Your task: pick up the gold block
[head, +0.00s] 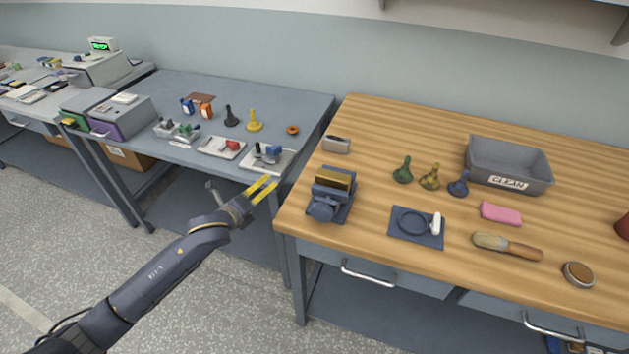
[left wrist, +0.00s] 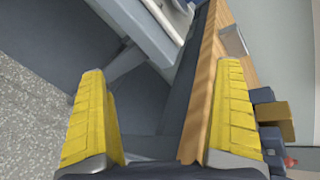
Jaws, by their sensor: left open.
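The gold block (head: 334,179) sits on top of a dark blue-grey stand (head: 331,196) near the left edge of the wooden bench. In the left wrist view the gold block (left wrist: 273,112) is at the right, beyond the right-hand finger. My left gripper (head: 265,189) has yellow fingers and is open and empty. It is over the gap between the two benches, to the left of the gold block and apart from it. In the left wrist view my left gripper's fingers (left wrist: 165,115) are spread wide with nothing between them. My right gripper does not show.
The wooden bench (head: 385,130) holds a grey bin (head: 505,178), a metal block (head: 336,145), several stamp-like pieces, a blue mat (head: 405,238), a pink block (head: 500,214) and a brush (head: 507,246). The grey bench (head: 285,105) to the left carries trays and small parts.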

